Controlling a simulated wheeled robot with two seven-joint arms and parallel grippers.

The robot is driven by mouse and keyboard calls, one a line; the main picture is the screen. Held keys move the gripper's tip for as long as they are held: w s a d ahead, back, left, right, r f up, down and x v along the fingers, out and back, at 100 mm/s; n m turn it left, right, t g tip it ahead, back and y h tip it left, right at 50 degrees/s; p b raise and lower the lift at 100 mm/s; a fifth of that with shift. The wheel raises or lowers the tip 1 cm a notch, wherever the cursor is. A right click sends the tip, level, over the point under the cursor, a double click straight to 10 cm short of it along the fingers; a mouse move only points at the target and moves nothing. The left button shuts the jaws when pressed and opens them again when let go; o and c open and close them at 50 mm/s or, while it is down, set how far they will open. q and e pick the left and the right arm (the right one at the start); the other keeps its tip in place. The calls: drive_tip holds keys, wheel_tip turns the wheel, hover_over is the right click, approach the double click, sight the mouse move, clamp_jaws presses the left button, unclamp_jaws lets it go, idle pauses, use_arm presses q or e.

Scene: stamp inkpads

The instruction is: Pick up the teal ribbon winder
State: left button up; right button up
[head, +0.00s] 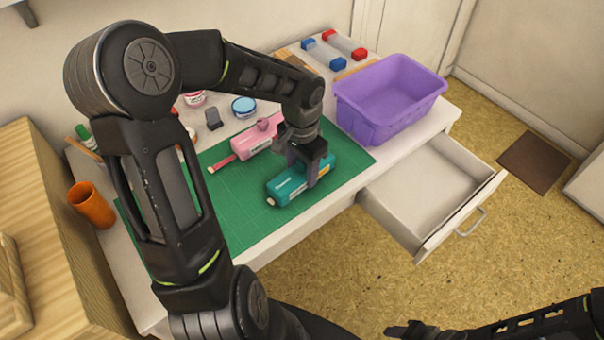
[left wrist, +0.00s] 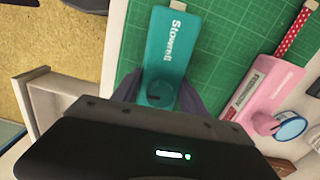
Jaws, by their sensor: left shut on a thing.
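The teal ribbon winder (head: 288,187) lies on the green cutting mat (head: 245,215) near the table's front edge. My left gripper (head: 314,178) comes down over it from above and is shut on its body. In the left wrist view the teal winder (left wrist: 172,45) shows lettering on its top, with the dark fingers on either side of its near part. I cannot tell whether it is lifted off the mat. My right gripper (head: 405,330) is at the bottom edge of the head view, away from the table; its fingers are not clear.
A pink winder (head: 245,145) lies behind the teal one on the mat. A purple bin (head: 385,100) stands to the right. An open, empty drawer (head: 430,195) juts out at the front right. An orange cup (head: 91,205) is at the left.

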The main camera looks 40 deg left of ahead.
use_arm(q)
drive_tip(key=c, duration=0.7)
wheel_tip(320, 180, up, 10)
idle(0.4)
idle(0.5)
